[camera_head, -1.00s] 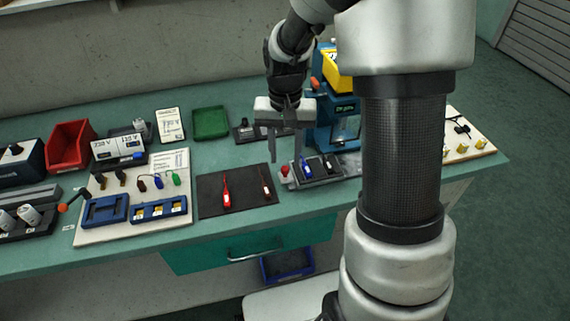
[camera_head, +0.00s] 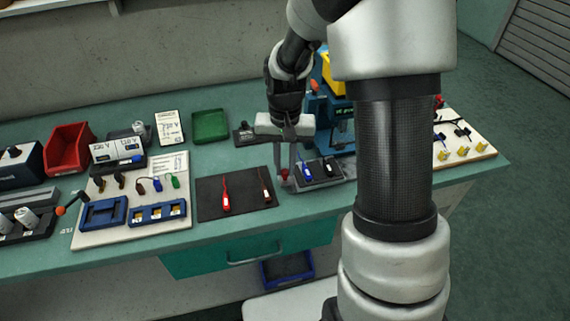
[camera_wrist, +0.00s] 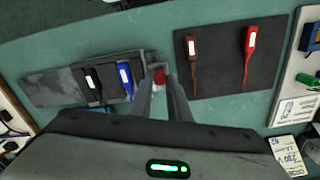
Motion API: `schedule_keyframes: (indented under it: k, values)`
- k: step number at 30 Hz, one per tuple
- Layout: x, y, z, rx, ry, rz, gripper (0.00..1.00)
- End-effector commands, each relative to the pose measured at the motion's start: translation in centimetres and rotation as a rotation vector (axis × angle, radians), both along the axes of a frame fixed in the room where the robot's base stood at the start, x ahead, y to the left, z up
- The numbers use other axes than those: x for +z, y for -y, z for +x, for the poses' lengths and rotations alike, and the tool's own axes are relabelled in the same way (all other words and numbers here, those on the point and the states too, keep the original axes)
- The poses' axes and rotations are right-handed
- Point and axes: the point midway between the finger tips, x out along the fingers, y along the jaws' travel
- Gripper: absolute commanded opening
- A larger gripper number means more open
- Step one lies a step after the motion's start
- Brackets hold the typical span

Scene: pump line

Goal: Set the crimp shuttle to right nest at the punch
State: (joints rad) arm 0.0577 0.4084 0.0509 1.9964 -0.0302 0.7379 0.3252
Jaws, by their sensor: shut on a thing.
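The crimp shuttle (camera_head: 325,179) is a dark block on the front of the bench, in front of the blue press (camera_head: 340,135). A blue-handled piece (camera_head: 307,169) and a black piece (camera_head: 329,166) lie in it side by side. Its red knob (camera_head: 285,173) is at its left end in the head view. My gripper (camera_head: 287,172) points down and is shut on the red knob. In the wrist view the knob (camera_wrist: 160,76) shows between the fingertips, and the shuttle (camera_wrist: 112,86) extends left along a grey slide (camera_wrist: 50,87). My arm hides part of the press.
A black mat (camera_head: 208,200) with a red probe (camera_head: 226,195) and a brown one (camera_head: 265,190) lies just left of the shuttle. A white board (camera_head: 95,234) with blue holders is farther left. A green tray (camera_head: 210,127) stands behind. My arm hides the bench right of the shuttle.

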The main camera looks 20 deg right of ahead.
Motion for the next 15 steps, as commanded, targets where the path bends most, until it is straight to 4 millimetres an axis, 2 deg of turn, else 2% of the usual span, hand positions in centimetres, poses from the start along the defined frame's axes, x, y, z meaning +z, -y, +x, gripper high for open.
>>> schedule_keyframes:
  k: [4, 10, 15]
  values:
    - [0.2, 1.5, 0.0, -0.005, 0.000, 0.000, 0.00]
    - [0.2, 5.6, 0.1, -0.006, 0.001, 0.000, 0.00]
    - [0.1, 7.0, 0.1, -0.001, 0.002, -0.001, 0.00]
